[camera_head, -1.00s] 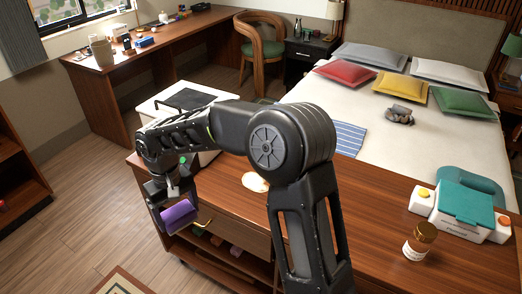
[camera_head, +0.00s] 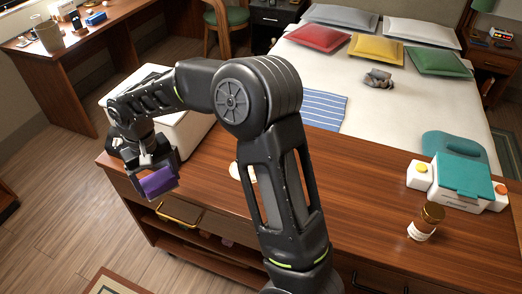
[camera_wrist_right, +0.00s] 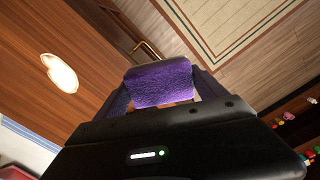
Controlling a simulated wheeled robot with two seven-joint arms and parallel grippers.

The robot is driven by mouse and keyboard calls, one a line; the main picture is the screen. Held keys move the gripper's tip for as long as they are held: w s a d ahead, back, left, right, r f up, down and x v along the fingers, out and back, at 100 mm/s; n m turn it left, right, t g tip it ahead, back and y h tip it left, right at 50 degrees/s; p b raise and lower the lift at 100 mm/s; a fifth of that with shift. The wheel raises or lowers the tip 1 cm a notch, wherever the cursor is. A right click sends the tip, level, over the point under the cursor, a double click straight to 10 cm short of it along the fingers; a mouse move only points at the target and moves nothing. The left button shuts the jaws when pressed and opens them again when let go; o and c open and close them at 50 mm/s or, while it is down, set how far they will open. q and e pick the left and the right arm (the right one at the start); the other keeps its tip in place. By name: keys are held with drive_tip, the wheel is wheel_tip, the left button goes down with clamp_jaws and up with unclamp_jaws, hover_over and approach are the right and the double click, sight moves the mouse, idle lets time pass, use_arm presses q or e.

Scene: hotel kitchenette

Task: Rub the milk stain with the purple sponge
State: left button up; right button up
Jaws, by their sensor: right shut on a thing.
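The purple sponge (camera_head: 159,182) is held in my right gripper (camera_head: 152,178), which is shut on it. In the head view the gripper hangs by the left front edge of the wooden counter. The sponge also shows between the fingers in the right wrist view (camera_wrist_right: 161,83). The milk stain (camera_wrist_right: 60,72) is a pale cream patch on the wooden top, left of the sponge in the wrist view and apart from it. In the head view the stain (camera_head: 236,172) is partly hidden behind my arm. My left gripper is not in view.
The wooden counter (camera_head: 330,190) has clear room in its middle. A white box (camera_head: 185,128) stands at its left end, behind my gripper. A brown-capped bottle (camera_head: 425,222) and a teal-and-white box (camera_head: 460,183) are at the right. A brass handle (camera_head: 180,213) sticks out below the front edge.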

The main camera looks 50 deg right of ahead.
drive_tip(key=s+d+m, duration=0.6)
drive_tip(key=d+m, duration=0.4)
drive_tip(key=d, duration=0.3)
drive_tip(key=s+d+f+m, duration=0.1)
drive_tip(key=s+d+m, duration=0.6)
drive_tip(key=d+m, duration=0.4)
drive_tip(key=shift+d, duration=1.15)
drive_tip(key=shift+s+f, duration=0.1)
